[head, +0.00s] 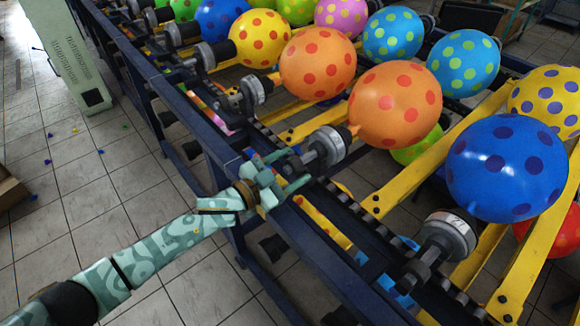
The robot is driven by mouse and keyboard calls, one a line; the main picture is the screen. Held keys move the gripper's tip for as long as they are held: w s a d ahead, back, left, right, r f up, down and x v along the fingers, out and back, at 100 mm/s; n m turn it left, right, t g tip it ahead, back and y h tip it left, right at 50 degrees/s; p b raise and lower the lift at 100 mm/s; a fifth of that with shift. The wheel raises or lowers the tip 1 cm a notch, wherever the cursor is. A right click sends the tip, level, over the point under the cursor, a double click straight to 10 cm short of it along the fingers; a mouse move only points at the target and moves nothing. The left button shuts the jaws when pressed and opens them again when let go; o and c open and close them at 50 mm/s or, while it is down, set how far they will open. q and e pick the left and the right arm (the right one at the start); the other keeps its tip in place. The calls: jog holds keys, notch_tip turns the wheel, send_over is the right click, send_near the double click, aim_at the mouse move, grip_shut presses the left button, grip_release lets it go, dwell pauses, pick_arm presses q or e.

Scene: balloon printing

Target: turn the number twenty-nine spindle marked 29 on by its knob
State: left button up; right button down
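My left gripper (288,171) reaches in from the lower left at the near rail of the machine. Its two teal fingers are spread apart, one on each side of the dark rear end of a grey spindle (329,146). I cannot tell whether they touch it. This spindle carries an orange balloon with red dots (396,104). A small pale label shows on it, but the number is too small to read, so I cannot tell which spindle is 29. The knob is partly hidden by the fingers. My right gripper is not in view.
Another spindle (448,236) with a blue balloon (507,168) stands nearer, at the right. A further spindle (256,91) with an orange balloon (317,63) lies beyond. Yellow bars (435,160) cross the frame.

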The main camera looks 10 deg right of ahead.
pick_arm(q)
jog(key=p+v, duration=0.3)
jog(key=v, duration=1.3)
jog(key=shift+s+a, duration=0.1)
jog(key=shift+a, duration=0.05)
